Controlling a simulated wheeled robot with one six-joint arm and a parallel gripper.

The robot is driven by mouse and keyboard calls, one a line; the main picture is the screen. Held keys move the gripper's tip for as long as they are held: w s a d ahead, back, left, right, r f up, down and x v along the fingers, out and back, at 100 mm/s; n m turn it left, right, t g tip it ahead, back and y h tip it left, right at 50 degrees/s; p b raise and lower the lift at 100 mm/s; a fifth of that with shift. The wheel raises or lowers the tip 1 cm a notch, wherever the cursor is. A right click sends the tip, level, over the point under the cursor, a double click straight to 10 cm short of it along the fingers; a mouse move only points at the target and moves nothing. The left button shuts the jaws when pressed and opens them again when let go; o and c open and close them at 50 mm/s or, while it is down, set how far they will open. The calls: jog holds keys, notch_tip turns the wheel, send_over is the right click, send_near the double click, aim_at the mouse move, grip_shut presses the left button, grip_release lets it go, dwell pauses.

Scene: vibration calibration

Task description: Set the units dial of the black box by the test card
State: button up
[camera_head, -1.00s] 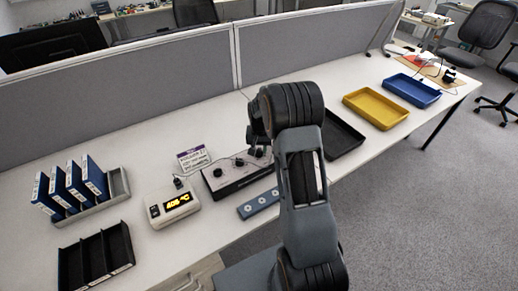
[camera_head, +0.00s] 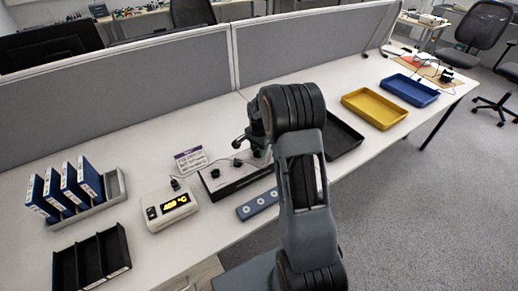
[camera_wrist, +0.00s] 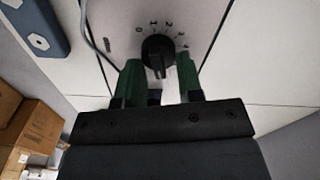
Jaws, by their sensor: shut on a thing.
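The black box (camera_head: 232,186) has a light top face and stands on the desk, left of my arm. In the wrist view, a black round dial (camera_wrist: 157,50) with a ring of marks sits on its pale face (camera_wrist: 115,22). The green-tipped fingers of my gripper (camera_wrist: 160,76) are on either side of this dial's knob and shut on it. In the head view my gripper (camera_head: 246,140) is over the box's right part, and my arm hides some of it. The test card (camera_head: 191,160), white with a purple band, stands behind the box; its text is too small to read.
A pale meter (camera_head: 168,207) with a yellow display is left of the box. A blue bar (camera_head: 257,204) lies in front. Blue binders (camera_head: 60,190) and a black divided tray (camera_head: 92,262) are farther left. Black, yellow (camera_head: 374,108) and blue (camera_head: 409,90) trays are right.

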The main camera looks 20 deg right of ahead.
dwell(0.5)
jog(key=o, duration=0.8)
jog(key=shift+o, duration=0.2)
notch_tip(320, 180, up, 14)
dwell(0.5)
